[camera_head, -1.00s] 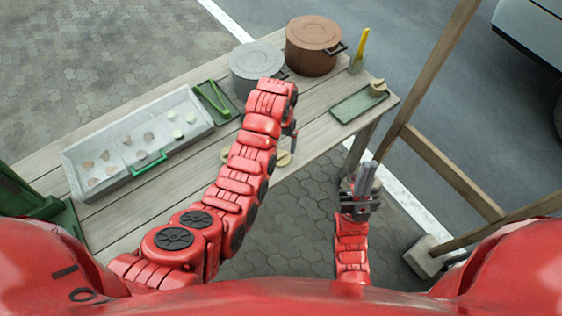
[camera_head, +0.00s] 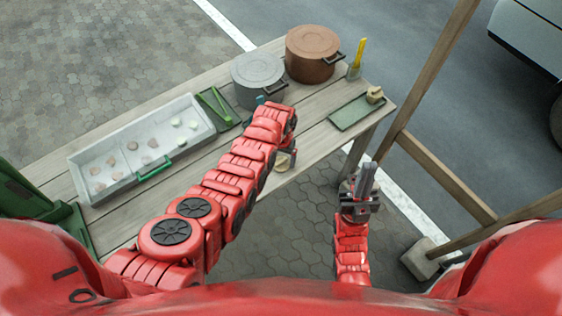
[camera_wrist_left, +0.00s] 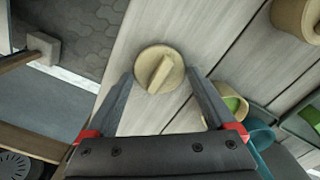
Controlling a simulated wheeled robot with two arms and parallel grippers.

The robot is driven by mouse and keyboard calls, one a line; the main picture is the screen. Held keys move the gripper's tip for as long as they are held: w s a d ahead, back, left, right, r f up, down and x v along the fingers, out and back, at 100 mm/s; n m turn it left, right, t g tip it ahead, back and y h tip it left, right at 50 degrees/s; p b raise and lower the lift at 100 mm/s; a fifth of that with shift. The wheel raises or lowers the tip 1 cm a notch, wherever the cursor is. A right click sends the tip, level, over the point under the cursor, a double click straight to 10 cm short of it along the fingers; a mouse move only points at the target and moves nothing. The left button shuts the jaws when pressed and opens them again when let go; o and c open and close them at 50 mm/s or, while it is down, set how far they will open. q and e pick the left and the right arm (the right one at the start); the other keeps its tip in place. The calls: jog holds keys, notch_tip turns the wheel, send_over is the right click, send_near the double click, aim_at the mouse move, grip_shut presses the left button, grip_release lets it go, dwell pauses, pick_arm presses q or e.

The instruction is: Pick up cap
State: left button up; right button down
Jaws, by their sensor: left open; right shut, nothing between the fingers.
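The cap (camera_wrist_left: 158,69) is a round tan disc with a raised ridge across its top. It lies flat on the wooden table (camera_wrist_left: 150,25) in the left wrist view. In the head view a tan round piece (camera_head: 282,162), likely the cap, shows partly behind my left gripper (camera_head: 291,150). My left gripper is open, and in its wrist view the two fingers (camera_wrist_left: 160,82) point to either side of the cap. I cannot tell how high above it they are. My right gripper (camera_head: 366,180) is shut and empty, off the table's front edge.
A tan bowl with green contents (camera_wrist_left: 232,106) and a teal object (camera_wrist_left: 261,135) sit right of the left fingers. Grey (camera_head: 258,74) and brown (camera_head: 313,50) pots stand at the back. A white tray (camera_head: 90,185) is left, a green board (camera_head: 352,113) right.

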pick_arm(q)
jog(key=shift+f, duration=0.2)
jog(key=shift+s, duration=0.1)
jog(key=c, duration=1)
jog(key=shift+r, duration=0.1)
